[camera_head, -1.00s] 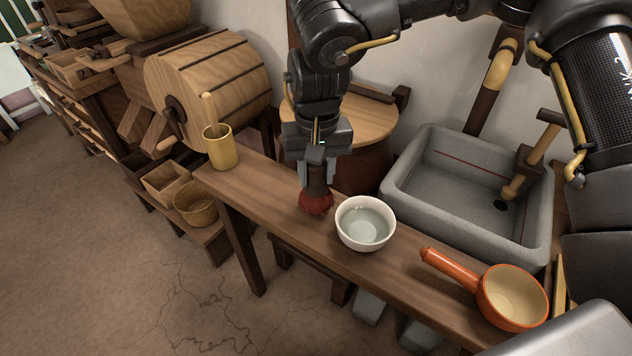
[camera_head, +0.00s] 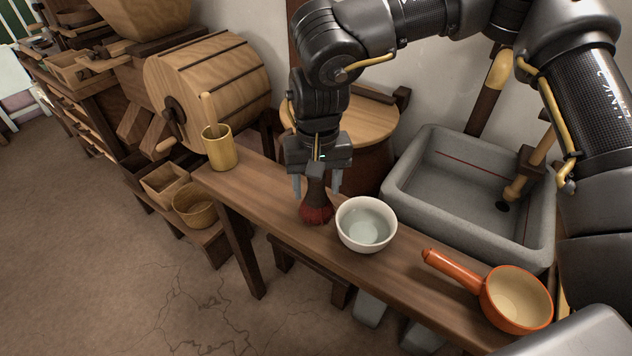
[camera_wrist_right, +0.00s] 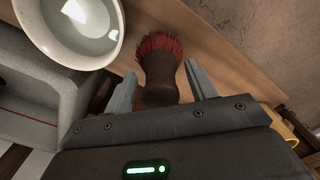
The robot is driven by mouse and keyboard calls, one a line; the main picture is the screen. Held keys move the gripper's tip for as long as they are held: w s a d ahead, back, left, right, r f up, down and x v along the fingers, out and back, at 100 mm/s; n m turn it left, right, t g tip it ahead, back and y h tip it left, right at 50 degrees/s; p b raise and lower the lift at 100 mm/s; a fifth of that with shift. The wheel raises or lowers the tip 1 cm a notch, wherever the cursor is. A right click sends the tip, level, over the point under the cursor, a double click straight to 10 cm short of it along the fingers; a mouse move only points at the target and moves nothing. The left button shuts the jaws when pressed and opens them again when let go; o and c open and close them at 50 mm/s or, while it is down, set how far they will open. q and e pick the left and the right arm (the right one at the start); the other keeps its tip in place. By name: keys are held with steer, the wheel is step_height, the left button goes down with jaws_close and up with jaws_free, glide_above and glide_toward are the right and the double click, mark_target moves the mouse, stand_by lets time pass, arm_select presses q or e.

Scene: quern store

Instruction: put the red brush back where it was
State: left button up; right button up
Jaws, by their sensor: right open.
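The red brush (camera_head: 316,205) stands bristles down on the narrow wooden bench (camera_head: 262,197), just left of a white bowl with clear liquid (camera_head: 366,224). Its dark handle points up between the fingers of my right gripper (camera_head: 317,184). In the right wrist view the brush (camera_wrist_right: 159,68) lies between the two fingers of the right gripper (camera_wrist_right: 160,88), with a gap on each side, so the gripper is open around it. The white bowl (camera_wrist_right: 82,25) is at the upper left there. My left gripper is not in view.
An orange-handled pan (camera_head: 515,298) sits at the bench's near right end. A yellow-brown cup (camera_head: 220,150) stands at the far left end. A grey stone sink (camera_head: 470,200) is behind the bench. Bare bench lies between the cup and the brush.

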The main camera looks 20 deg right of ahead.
steer(key=shift+r, duration=0.5)
step_height(320, 180, up, 10)
steer(key=p, duration=0.4)
steer(key=shift+r, duration=0.25)
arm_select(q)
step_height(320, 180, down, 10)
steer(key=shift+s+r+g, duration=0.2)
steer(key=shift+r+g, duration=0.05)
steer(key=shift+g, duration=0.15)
arm_select(e)
steer(key=shift+r, duration=0.4)
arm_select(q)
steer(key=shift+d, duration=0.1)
